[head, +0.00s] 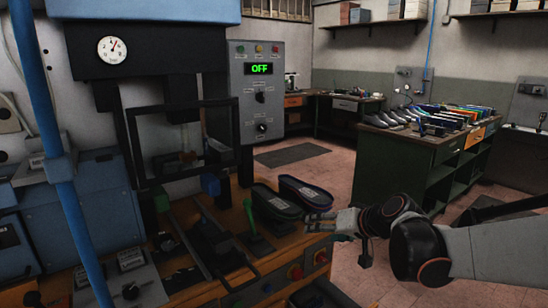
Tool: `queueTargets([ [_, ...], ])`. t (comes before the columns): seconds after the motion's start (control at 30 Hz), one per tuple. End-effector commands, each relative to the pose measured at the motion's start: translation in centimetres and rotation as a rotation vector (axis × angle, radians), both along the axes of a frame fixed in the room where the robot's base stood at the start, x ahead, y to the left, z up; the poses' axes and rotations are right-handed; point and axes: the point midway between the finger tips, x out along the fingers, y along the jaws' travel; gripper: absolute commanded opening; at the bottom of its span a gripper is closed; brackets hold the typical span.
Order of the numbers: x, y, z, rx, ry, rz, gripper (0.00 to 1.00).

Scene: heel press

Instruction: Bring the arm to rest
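My arm reaches in from the right edge in the head view. My gripper (317,222) points left, near the right end of the wooden press bench (228,222). Its fingers look small and dark against the bench, and I cannot tell how far apart they are. I see nothing clearly held in it. Two dark shoe parts, one with a green edge (275,203) and one with a purple edge (305,192), sit on the bench just left of and behind the gripper.
The heel press's control box (262,92) reads OFF. A black frame guard (185,140) stands in front of the press. A blue pole (62,170) rises at the left. A green workbench (400,165) with shoes stands behind my arm; tiled floor lies between.

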Motion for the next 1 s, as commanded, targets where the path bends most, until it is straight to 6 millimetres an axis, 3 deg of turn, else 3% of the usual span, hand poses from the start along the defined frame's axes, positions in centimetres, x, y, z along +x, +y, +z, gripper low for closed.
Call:
queueTargets([
  [0.03,-1.7,0.1,0.5,-0.025,0.015,-0.003,0.67],
  [0.3,-10.1,-0.8,1.6,-0.165,0.086,-0.035,0.67],
  [0.7,-22.2,-3.7,0.5,-0.376,0.157,-0.108,0.67],
  [0.9,-26.5,-5.4,-0.6,-0.462,0.174,-0.145,0.67],
  [1.0,-27.6,-6.0,-1.0,-0.486,0.178,-0.156,0.67],
])
